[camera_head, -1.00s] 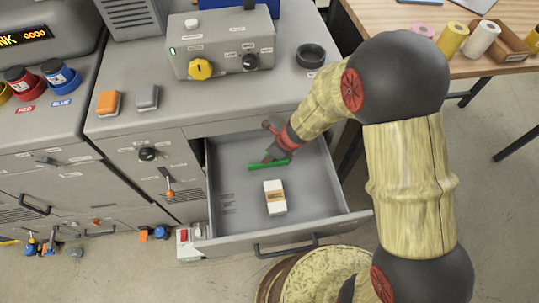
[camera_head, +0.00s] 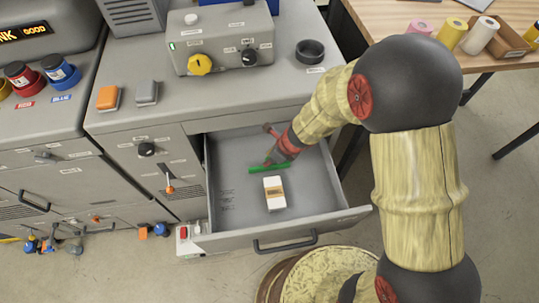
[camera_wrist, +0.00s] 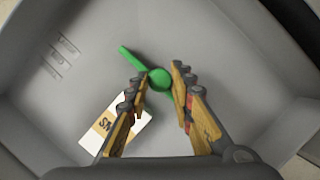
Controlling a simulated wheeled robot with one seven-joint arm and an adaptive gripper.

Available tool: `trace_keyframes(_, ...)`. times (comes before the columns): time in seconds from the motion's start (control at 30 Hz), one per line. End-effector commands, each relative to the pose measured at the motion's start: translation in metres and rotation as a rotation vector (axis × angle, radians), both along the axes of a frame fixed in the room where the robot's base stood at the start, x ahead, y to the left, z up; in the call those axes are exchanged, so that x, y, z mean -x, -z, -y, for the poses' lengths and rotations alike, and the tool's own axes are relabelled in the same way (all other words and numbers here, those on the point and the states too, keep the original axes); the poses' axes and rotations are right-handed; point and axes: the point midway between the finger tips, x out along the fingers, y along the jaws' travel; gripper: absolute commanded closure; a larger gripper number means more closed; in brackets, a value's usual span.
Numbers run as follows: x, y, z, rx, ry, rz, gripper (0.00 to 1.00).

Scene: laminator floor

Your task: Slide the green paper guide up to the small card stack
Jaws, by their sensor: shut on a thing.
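The green paper guide (camera_head: 262,170) is a thin bar lying across the open drawer's floor, just behind the card stack. In the wrist view the guide (camera_wrist: 132,58) has a round knob between my fingers. The small card stack (camera_head: 274,199) is white with a tan band and lies in front of the guide, with a narrow gap between them. In the wrist view the card stack (camera_wrist: 108,125) is partly hidden by my left finger. My gripper (camera_head: 274,159) reaches down into the drawer and is shut on the guide's knob; it also shows in the wrist view (camera_wrist: 157,82).
The grey drawer (camera_head: 330,218) is pulled out, and its walls surround the guide and cards. Its floor is otherwise clear. The cabinet top (camera_head: 230,100) above carries a control box (camera_head: 222,45), a black ring (camera_head: 310,51) and two switches. A wooden table (camera_head: 400,15) stands at the upper right.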

Motion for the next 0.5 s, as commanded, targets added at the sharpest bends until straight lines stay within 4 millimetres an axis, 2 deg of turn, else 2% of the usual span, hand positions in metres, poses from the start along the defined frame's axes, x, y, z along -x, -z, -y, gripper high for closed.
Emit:
trace_keyframes(0.03,0.01,0.003,0.003,0.001,0.001,-0.002,1.0)
trace_keyframes(0.5,0.084,0.001,0.021,0.0,-0.001,0.0,1.0)
